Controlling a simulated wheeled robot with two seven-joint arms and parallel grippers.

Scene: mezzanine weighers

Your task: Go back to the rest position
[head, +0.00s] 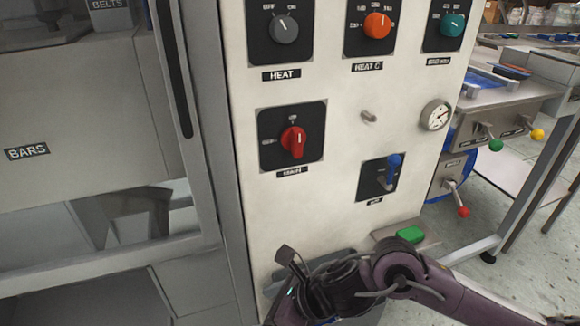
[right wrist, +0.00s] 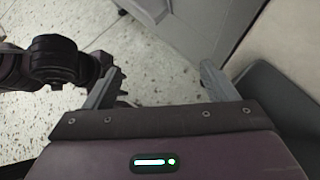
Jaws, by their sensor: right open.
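My right arm comes in from the lower right of the head view. Its gripper (head: 290,268) is low in front of the panel's bottom edge, partly hidden by its own wrist. In the right wrist view the two fingers of the right gripper (right wrist: 162,88) stand wide apart with only speckled floor between them. It is open and empty.
A white control panel (head: 345,210) with knobs fills the middle. A blue-handled lever (head: 392,165) and a green button (head: 410,234) are near my right arm. A grey cabinet (head: 80,110) labelled BARS stands left.

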